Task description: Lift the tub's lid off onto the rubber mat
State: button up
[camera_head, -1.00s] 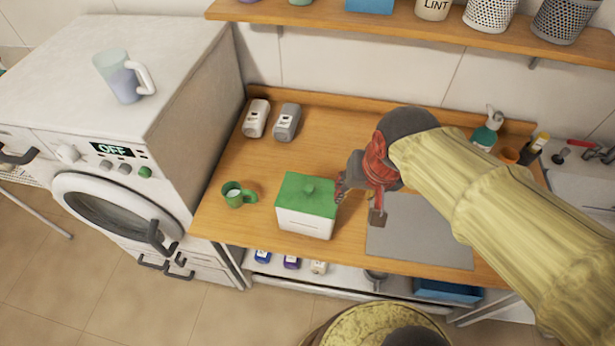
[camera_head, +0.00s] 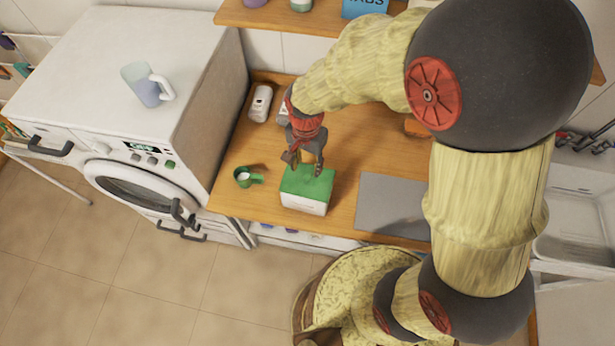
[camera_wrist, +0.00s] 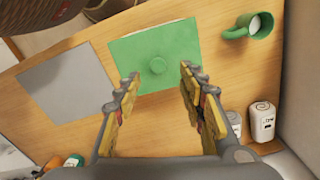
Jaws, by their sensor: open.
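The white tub (camera_head: 303,204) stands on the wooden counter with its green lid (camera_head: 315,187) on top. In the wrist view the lid (camera_wrist: 178,45) shows a round knob in its middle. My gripper (camera_head: 304,171) is above the lid at its back side, pointing down. In the wrist view my open, empty gripper (camera_wrist: 158,80) has its fingertips on either side, just short of the knob; whether they touch the lid I cannot tell. The grey rubber mat (camera_head: 385,204) lies bare to the right of the tub; it also shows in the wrist view (camera_wrist: 65,85).
A white bottle (camera_head: 261,103) stands behind, against the washing machine side (camera_head: 215,110).

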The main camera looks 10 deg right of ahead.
aim_at(308, 176)
notch_tip(308, 176, down, 6)
jog(key=shift+s+f, duration=0.1)
jog(key=shift+c, duration=1.1)
jog(key=shift+d, duration=0.1)
jog(key=c, duration=0.6)
